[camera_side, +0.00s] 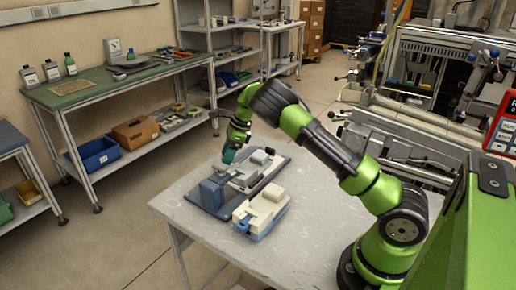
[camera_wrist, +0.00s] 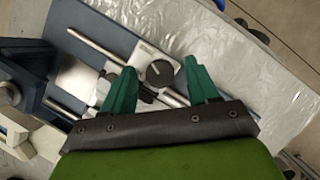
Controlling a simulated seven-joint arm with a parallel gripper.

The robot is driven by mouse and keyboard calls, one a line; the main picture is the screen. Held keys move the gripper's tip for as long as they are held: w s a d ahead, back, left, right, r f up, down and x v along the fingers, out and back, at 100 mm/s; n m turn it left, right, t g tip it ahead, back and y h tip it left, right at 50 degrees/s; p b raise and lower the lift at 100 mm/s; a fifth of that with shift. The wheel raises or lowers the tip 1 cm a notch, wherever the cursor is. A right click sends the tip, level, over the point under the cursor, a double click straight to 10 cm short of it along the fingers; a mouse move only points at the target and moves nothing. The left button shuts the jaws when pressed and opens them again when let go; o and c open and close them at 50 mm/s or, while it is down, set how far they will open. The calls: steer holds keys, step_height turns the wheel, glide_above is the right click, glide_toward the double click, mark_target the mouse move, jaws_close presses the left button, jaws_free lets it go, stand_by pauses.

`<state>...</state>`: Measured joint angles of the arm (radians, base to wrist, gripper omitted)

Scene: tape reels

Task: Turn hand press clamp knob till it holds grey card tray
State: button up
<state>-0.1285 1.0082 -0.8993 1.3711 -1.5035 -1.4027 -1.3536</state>
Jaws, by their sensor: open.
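The hand press (camera_side: 213,192) stands on a dark blue base plate on the table. In the wrist view, its round dark clamp knob (camera_wrist: 159,73) sits on a pale block with rods running beside it. My gripper (camera_wrist: 163,70) has two teal fingers spread apart, and the knob shows in the gap between their tips. I cannot tell whether either finger touches it. In the side view, my gripper (camera_side: 229,156) points down over the press, and the knob cannot be made out. A light grey flat piece (camera_wrist: 80,78) lies left of the knob; it may be the card tray.
A cream and blue device (camera_side: 261,212) stands on the table close to the press, on its near side. The table (camera_side: 330,190) is bare to the right, under my arm. A green-topped bench (camera_side: 95,85) with bottles stands behind.

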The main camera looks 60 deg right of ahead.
steer(key=c, duration=1)
steer(key=shift+c, duration=0.2)
steer(key=m, duration=0.2)
steer(key=m+t+h, duration=0.1)
steer(key=m, duration=0.1)
steer(key=shift+s+a+m+h, duration=0.1)
steer(key=shift+a+m+h, duration=0.05)
steer(key=shift+m+h, duration=0.15)
steer(key=m+h, duration=0.2)
steer(key=m, duration=0.3)
steer(key=shift+a, duration=0.1)
steer(key=m+h, duration=0.1)
steer(key=m, duration=0.1)
steer(key=m+h, duration=0.1)
steer(key=m, duration=0.2)
steer(key=shift+a+g, duration=0.1)
steer(key=shift+g, duration=0.2)
steer(key=shift+m+g+h, duration=0.6)
steer(key=shift+m, duration=1.7)
